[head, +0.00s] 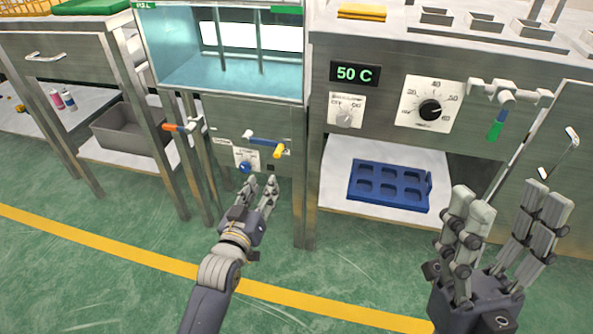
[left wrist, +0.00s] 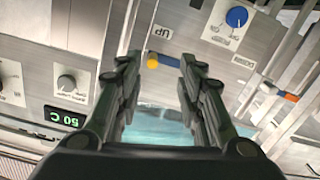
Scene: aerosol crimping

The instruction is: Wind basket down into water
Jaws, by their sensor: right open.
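A crank on the front panel below the glass tank (head: 220,72) has a blue arm (head: 262,140) and a yellow knob (head: 279,151). My left gripper (head: 261,182) is below the crank in the head view. In the left wrist view the open fingers (left wrist: 160,62) point at the panel, with the yellow knob (left wrist: 152,62) showing between the fingertips. I cannot tell whether they touch it. Two vertical rods show in the tank; I cannot make out a basket. Pale blue water shows in the tank. My right gripper (head: 510,197) is open and empty at the lower right.
A blue round dial (head: 244,168) sits just below the crank. An orange-tipped lever (head: 174,127) sticks out at the left. To the right are a 50 C display (head: 354,74), a black dial (head: 430,110), a green-handled valve (head: 494,131) and a blue tray (head: 390,186) on a shelf.

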